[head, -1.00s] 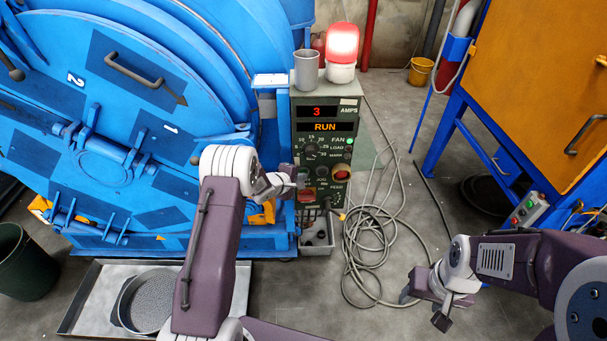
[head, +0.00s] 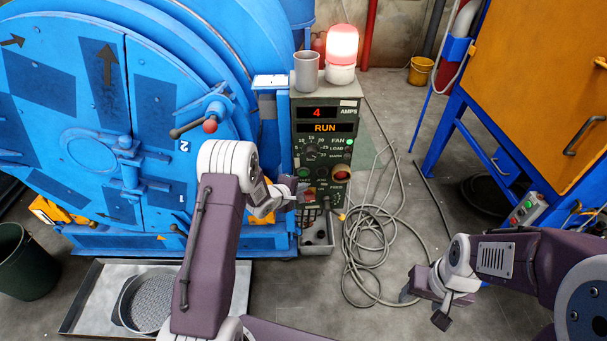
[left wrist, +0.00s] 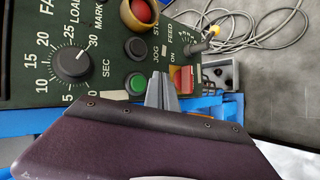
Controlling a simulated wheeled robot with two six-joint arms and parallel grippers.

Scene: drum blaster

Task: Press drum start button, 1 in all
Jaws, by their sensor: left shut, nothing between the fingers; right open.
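The control box (head: 326,150) has a dark green panel whose displays read 4 AMPS and RUN. My left gripper (head: 299,189) is shut and empty in front of the lower panel. In the left wrist view its tips (left wrist: 161,80) are just right of the green button, not covering it. The blue drum (head: 90,120) stands left of the box. My right gripper (head: 422,302) is open and empty at the lower right.
A lit red lamp (head: 342,45) and a grey cup (head: 306,70) stand on the box. A red switch (left wrist: 183,79) is right of my left gripper's tips. Coiled cable (head: 370,250) lies on the floor. A tray with a sieve (head: 146,300) is at lower left.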

